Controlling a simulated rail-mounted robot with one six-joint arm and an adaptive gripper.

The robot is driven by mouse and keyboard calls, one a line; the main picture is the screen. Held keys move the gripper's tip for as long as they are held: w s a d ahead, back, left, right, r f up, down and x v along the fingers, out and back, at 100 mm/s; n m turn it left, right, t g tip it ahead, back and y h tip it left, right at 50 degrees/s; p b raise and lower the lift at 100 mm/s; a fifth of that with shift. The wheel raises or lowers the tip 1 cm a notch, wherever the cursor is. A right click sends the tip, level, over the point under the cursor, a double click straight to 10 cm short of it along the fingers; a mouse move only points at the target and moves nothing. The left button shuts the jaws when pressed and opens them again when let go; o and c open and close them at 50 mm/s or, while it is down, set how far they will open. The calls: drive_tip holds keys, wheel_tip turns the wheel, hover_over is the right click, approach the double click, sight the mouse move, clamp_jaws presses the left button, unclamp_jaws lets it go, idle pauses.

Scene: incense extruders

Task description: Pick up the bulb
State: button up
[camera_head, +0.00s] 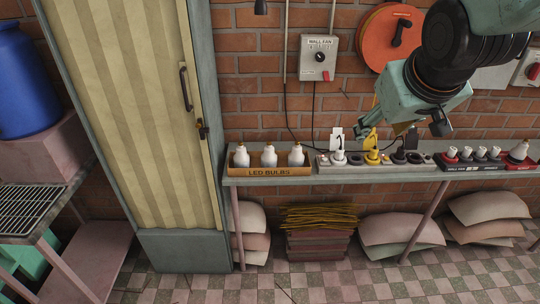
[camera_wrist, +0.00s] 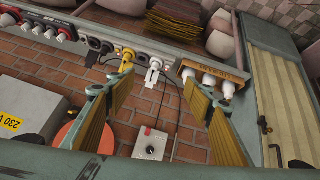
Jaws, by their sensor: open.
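Three white LED bulbs, the left one (camera_head: 242,157), the middle one (camera_head: 269,157) and the right one (camera_head: 296,156), stand upright in a brown box labelled "LED BULBS" (camera_head: 278,172) at the shelf's left end. In the wrist view the box (camera_wrist: 207,69) and bulbs (camera_wrist: 228,89) show at upper right, beyond one finger, which partly covers that area. My gripper (camera_head: 402,127) is open and empty, above and in front of the shelf, well right of the bulb box. Its two spread fingers (camera_wrist: 157,68) frame the wall in the wrist view.
The narrow shelf (camera_head: 330,179) also carries plugs and sockets, including a yellow plug (camera_head: 372,155) and a white one (camera_head: 338,157) with tags. A wall fan switch (camera_head: 318,57) and an orange reel (camera_head: 388,38) hang behind. A tall cabinet (camera_head: 145,100) stands left of the shelf.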

drive_tip(key=w+a+f+n+t+y, duration=0.1)
drive_tip(key=w+a+f, duration=0.3)
drive_tip(key=w, duration=0.5)
drive_tip(key=w+a+f+n+t+y, duration=0.1)
drive_tip(key=w+a+f+n+y, duration=0.1)
drive_tip(key=w+f, duration=0.5)
drive_tip(key=w+a+f+n+t+y, duration=0.15)
drive_tip(key=w+a+f, duration=0.25)
drive_tip(key=w, duration=0.6)
drive_tip(key=t+y+p, duration=0.2)
drive_tip(key=t+y, duration=0.1)
drive_tip(key=y, duration=0.4)
approach(272, 155)
drive_tip(key=d, duration=0.1)
drive_tip(key=shift+s+n, duration=0.45)
drive_tip(key=shift+s, duration=0.15)
drive_tip(key=shift+a, duration=0.1)
drive_tip(key=b+x, duration=0.1)
drive_tip(key=x, duration=0.6)
drive_tip(key=shift+w+a+f, duration=0.1)
drive_tip(key=shift+w+a, duration=0.4)
drive_tip(key=shift+w, duration=0.1)
